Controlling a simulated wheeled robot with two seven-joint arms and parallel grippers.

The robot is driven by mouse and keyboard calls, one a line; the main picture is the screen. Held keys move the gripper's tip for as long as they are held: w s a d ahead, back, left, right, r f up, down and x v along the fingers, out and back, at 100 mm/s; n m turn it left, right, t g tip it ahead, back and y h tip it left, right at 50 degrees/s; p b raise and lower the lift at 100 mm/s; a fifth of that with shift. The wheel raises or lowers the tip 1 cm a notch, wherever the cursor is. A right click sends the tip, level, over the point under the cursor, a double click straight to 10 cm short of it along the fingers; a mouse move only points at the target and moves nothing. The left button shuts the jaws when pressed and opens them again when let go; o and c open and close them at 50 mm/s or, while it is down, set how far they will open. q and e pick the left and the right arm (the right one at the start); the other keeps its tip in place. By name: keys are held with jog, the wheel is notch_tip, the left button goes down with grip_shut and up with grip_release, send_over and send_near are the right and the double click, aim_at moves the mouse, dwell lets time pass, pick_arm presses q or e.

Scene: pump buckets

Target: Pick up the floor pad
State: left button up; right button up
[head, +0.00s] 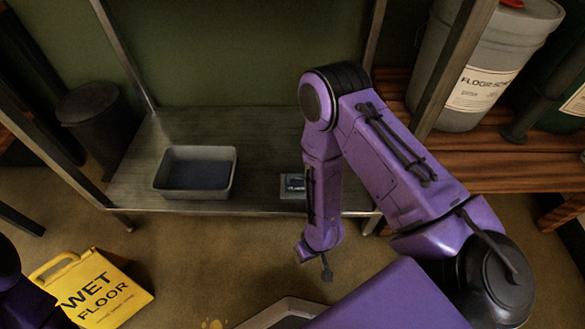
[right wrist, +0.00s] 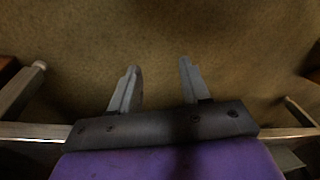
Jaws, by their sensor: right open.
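I cannot make out a clear floor pad. A small grey labelled item (head: 292,186) sits on the metal lower shelf (head: 255,150), partly hidden by my right arm; I cannot tell what it is. My right gripper (head: 326,268) hangs in front of the shelf's front edge, over the floor, small in the head view. In the right wrist view its two fingers (right wrist: 160,75) are spread apart with only brown floor between them. My left gripper is not in view; only part of the left arm shows at the lower left.
A grey tub (head: 163,177) with a dark inside stands on the shelf. A yellow wet floor sign (head: 92,290) is at lower left. A black bin (head: 98,115) is behind left. A white bucket (head: 480,70) stands on the wooden rack (head: 475,165) at right.

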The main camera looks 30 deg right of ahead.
jog(key=w+a+r+n+g, duration=0.15)
jog(key=w+r+n, duration=0.35)
jog(key=w, duration=0.5)
jog(key=n+h+p, duration=0.1)
jog(key=n+h, duration=0.5)
jog(key=n, duration=0.1)
send_near(302, 175)
jog(key=a+f, duration=0.1)
jog(key=shift+g, duration=0.25)
jog(key=b+x, duration=0.1)
jog(key=x, duration=0.2)
jog(key=b+x, duration=0.2)
jog(key=x, duration=0.2)
jog(key=d+b+x, duration=0.1)
jog(key=b+x, duration=0.1)
jog(key=x, duration=0.1)
jog(key=shift+w, duration=0.25)
jog(key=shift+d, duration=0.1)
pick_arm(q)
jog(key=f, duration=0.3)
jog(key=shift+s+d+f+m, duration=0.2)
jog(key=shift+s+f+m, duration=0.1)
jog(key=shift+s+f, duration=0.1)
pick_arm(e)
jog(key=shift+r, duration=0.15)
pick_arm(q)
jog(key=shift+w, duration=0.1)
pick_arm(e)
grip_shut()
